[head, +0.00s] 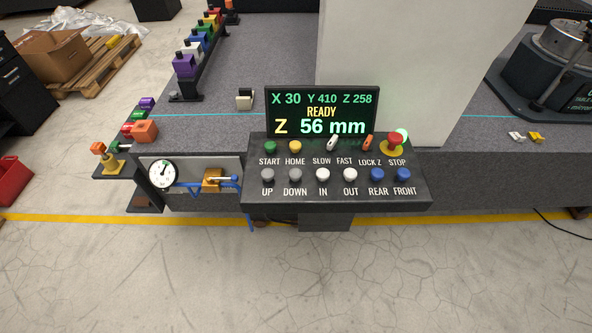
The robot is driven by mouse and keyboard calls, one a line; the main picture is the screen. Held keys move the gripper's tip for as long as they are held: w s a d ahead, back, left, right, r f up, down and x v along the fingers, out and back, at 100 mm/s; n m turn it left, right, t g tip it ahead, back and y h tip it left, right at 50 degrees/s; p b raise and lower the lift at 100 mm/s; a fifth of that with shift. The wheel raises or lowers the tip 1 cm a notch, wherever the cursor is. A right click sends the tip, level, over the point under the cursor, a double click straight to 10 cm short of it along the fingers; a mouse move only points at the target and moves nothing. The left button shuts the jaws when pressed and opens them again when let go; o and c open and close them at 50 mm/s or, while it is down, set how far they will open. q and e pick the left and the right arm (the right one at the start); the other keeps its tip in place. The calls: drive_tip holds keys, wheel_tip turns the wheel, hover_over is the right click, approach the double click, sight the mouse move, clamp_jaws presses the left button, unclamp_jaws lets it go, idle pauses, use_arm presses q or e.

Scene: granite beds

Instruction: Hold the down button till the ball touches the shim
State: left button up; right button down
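The DOWN button (295,175) is a grey round button in the lower row of the dark control panel (335,195), between UP and IN. No gripper is on it. The display (321,111) above the panel reads X 30, Y 410, Z 258, READY, and Z 56 mm in large figures. I cannot make out the ball or the shim in this view. Neither of my grippers shows.
The grey UP button (267,175) and white IN button (322,175) flank DOWN. A red STOP button (395,143) is at the upper right. A dial gauge (162,174) and a brass block (212,180) sit left of the panel. A pale column (415,65) rises behind.

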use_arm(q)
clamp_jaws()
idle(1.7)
